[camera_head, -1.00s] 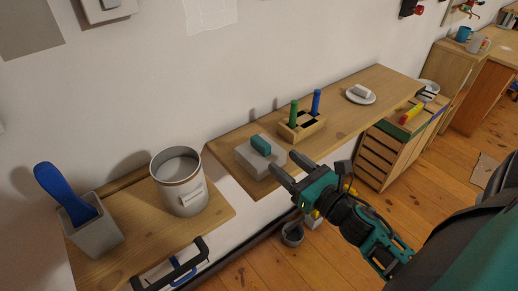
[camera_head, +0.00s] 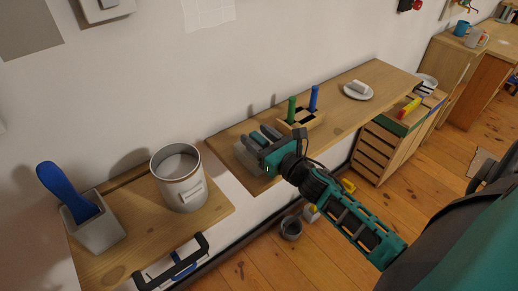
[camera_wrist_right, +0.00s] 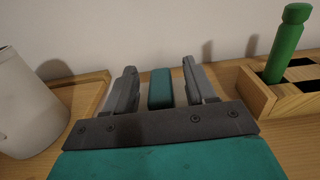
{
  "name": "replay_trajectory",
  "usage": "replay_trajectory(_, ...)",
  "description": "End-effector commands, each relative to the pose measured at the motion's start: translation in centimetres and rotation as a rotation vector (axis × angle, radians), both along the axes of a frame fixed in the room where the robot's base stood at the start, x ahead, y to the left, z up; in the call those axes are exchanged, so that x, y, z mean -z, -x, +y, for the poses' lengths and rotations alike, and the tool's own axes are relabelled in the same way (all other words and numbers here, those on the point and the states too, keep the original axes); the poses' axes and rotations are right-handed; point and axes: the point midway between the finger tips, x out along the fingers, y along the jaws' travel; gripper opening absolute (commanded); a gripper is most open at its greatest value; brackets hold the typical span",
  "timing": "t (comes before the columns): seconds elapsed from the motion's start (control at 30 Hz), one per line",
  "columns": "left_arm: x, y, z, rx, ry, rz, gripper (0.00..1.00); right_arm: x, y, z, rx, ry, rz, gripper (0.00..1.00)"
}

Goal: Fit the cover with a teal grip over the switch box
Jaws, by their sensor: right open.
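The cover is a pale grey block (camera_head: 246,158) on the near end of the long wooden shelf, partly hidden by my right gripper. My right gripper (camera_head: 262,135) is open above it. In the right wrist view, the teal grip (camera_wrist_right: 160,90) stands between the two fingers, with a gap visible on both sides. A pale box with a grey part (camera_head: 105,8) on the wall at the top left looks like the switch box; its top is cut off. My left gripper is not in view.
A wooden holder (camera_head: 300,122) with a green and a blue peg stands just beyond the cover. A white plate (camera_head: 358,92) lies further along the shelf (camera_head: 385,78). A tin (camera_head: 180,180) and a grey pot (camera_head: 95,232) with a blue-handled tool stand on the left shelf.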

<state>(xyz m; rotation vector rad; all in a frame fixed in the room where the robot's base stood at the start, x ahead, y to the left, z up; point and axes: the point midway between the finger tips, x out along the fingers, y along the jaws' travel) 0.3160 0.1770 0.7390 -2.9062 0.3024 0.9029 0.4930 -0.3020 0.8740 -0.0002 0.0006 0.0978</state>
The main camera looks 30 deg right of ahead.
Motion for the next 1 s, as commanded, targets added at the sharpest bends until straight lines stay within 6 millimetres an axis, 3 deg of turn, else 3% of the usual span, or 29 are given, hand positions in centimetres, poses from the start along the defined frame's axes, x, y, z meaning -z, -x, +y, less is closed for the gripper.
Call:
replay_trajectory(0.17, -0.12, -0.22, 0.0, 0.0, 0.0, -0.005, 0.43, 0.02, 0.0, -0.01, 0.0, 0.0, 0.0, 0.55)
replay_trajectory(0.73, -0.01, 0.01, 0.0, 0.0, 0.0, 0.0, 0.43, -0.01, 0.02, 0.0, 0.0, 0.0, 0.0, 0.02)
replay_trajectory(1.0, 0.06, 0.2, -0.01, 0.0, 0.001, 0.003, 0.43, -0.11, 0.01, 0.0, 0.0, 0.0, -0.001, 0.0)
